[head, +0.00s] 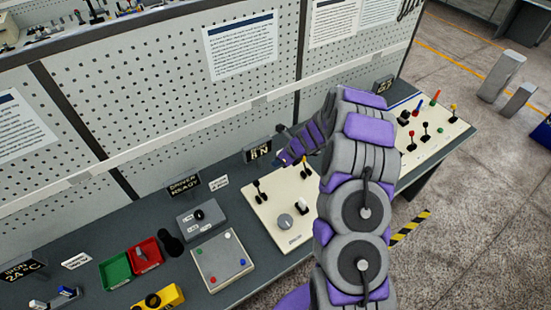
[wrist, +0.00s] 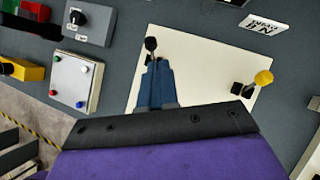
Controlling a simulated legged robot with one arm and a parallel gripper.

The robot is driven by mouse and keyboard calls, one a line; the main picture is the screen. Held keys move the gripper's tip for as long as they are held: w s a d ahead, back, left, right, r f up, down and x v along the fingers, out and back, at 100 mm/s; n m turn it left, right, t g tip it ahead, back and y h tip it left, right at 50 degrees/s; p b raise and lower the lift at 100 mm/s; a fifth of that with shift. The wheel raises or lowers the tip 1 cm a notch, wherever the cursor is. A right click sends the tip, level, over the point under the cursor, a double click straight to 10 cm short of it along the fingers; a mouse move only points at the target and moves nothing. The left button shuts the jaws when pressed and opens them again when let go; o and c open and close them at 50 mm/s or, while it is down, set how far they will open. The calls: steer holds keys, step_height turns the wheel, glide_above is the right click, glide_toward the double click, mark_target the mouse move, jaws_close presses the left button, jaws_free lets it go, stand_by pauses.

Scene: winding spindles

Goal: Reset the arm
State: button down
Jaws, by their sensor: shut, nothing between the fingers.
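My gripper (head: 284,161) is at the end of my purple and grey arm, above the back edge of a cream control panel (head: 268,209) on the bench. In the wrist view its blue fingers (wrist: 157,70) are together and empty. Their tips appear just below a black-knobbed lever (wrist: 151,44); I cannot tell whether they touch it. A yellow-knobbed lever (wrist: 264,78) stands to their right on the same panel. The head view also shows a grey dial (head: 285,221) and a white-tipped switch (head: 302,205) on this panel. My arm hides the panel's right side.
Left of the panel are a grey box with a black knob (head: 199,215), a button plate (head: 223,261), red (head: 145,253) and green (head: 115,270) trays, and a yellow block (head: 158,298). Another lever panel (head: 440,125) is at the right. A pegboard wall (head: 170,100) stands behind.

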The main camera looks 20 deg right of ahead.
steer(key=s+a+r+n+g+b, duration=0.2)
steer(key=s+a+r+n+b, duration=0.4)
steer(key=s, duration=0.3)
steer(key=s+a+r+n+g+b, duration=0.2)
steer(key=s+a+r+n+b, duration=0.25)
steer(key=s+n, duration=0.4)
steer(key=s+d+f+n+g+h+b, duration=0.1)
steer(key=s+n+b, duration=0.4)
steer(key=s, duration=0.9)
steer(key=s+d+f+n+h+b, duration=0.3)
steer(key=s+n, duration=0.5)
steer(key=s, duration=0.6)
steer(key=d+h+b, duration=0.1)
steer(key=d+b, duration=0.1)
steer(key=b, duration=0.1)
steer(key=shift+d+f+g+h, duration=0.15)
steer(key=shift+g+h, duration=0.15)
steer(key=shift+g, duration=0.1)
steer(key=c, duration=1.8)
jaws_free()
steer(key=shift+w, duration=0.1)
